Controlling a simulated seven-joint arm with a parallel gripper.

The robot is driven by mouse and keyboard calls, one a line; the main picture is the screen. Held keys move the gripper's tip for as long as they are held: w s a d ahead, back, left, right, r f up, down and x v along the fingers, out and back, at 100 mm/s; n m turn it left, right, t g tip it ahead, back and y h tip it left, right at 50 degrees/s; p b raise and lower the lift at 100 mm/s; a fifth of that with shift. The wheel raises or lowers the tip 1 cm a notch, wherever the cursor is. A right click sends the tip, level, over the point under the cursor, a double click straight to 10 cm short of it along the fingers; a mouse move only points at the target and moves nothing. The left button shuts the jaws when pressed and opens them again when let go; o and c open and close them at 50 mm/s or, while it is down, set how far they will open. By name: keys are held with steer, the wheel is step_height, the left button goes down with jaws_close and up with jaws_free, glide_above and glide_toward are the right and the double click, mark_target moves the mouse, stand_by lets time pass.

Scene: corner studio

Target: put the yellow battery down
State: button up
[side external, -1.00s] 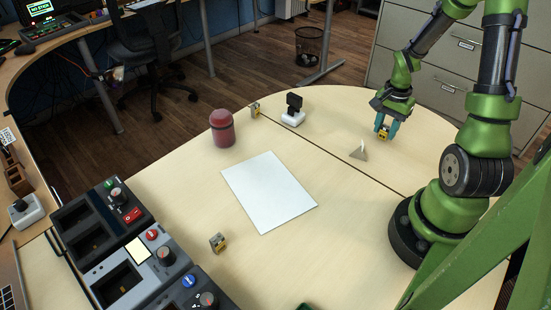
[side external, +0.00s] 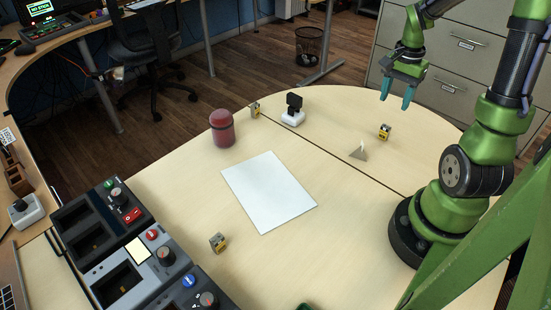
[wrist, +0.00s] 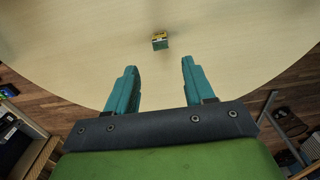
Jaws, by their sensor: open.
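A small yellow and grey battery (side external: 385,131) stands on the table (side external: 330,215) near its right edge. It also shows in the wrist view (wrist: 160,41), on the bare table top beyond my fingertips. My gripper (side external: 397,94) is open and empty. It hangs above the table's far right edge, up and clear of the battery. In the wrist view both teal fingers of my gripper (wrist: 158,72) are spread apart with nothing between them. Two similar yellow and grey batteries stand elsewhere, one near the front (side external: 218,242) and one at the back (side external: 255,110).
A small grey pyramid (side external: 359,151) sits left of the battery. A white-based device with a black top (side external: 293,111), a red canister (side external: 222,129) and a white sheet (side external: 268,191) lie further left. Grey charger-like units (side external: 130,270) fill the lower left.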

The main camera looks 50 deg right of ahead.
steer(key=a+r+n+t, duration=0.2)
steer(key=a+r+n, duration=0.2)
steer(key=a, duration=0.4)
steer(key=a+r+n+t+y, duration=0.1)
steer(key=a+r+n, duration=0.3)
steer(key=a, duration=0.5)
steer(key=a+r+n+t+y, duration=0.1)
steer(key=a+r+n+t, duration=0.3)
steer(key=a+n, duration=0.2)
steer(key=a, duration=0.2)
steer(key=shift+w+a+r, duration=0.25)
steer(key=shift+a+r, duration=0.1)
steer(key=shift+r, duration=0.05)
